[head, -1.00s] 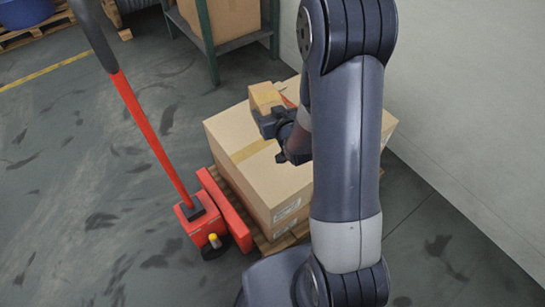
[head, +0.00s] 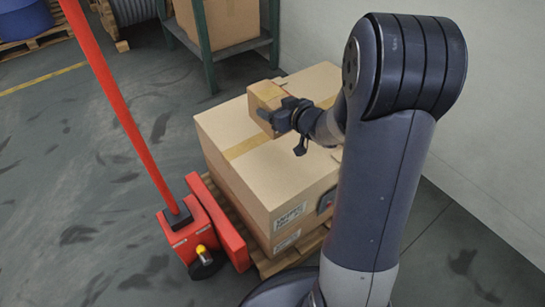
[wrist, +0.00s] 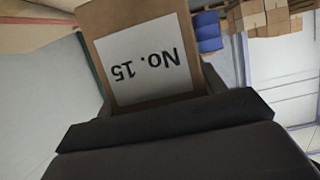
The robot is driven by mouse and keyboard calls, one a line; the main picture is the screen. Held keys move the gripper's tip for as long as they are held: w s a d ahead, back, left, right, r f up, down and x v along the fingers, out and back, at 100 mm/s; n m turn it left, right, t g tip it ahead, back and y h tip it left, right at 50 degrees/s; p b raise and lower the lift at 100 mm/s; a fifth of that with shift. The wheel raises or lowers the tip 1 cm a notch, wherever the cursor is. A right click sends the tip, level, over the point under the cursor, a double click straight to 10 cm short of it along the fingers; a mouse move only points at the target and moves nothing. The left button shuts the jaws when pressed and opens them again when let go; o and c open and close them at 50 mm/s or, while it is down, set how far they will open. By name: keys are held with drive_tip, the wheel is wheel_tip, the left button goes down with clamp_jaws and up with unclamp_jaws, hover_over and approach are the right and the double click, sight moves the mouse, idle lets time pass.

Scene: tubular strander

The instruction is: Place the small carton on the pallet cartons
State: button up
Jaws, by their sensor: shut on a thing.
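The small carton (head: 267,98) is brown, and my gripper (head: 284,117) is shut on it. In the head view it shows over the back left part of the pallet cartons (head: 232,128); I cannot tell whether it touches their top. In the wrist view the small carton (wrist: 138,30) fills the upper middle and bears a white label "NO. 15", seen upside down. The pallet cartons are large, taped brown boxes on a wooden pallet (head: 272,266). My arm hides part of their right side.
A red pallet jack (head: 190,235) with a tall handle (head: 105,80) stands at the left of the pallet. A green rack (head: 208,50) with a carton stands behind. A pale wall (head: 500,130) is at the right. The floor at left is open.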

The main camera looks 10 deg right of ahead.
drive_tip(key=shift+w+d+f+b, duration=0.1)
drive_tip(key=shift+d+f+b, duration=0.2)
drive_tip(key=shift+f, duration=0.1)
drive_tip(key=shift+f+b, duration=0.3)
drive_tip(key=shift+f, duration=0.1)
wheel_tip(320, 180, down, 9)
drive_tip(key=b, duration=0.4)
drive_tip(key=shift+b, duration=0.4)
drive_tip(key=shift+f, duration=0.15)
drive_tip(key=o, duration=1.4)
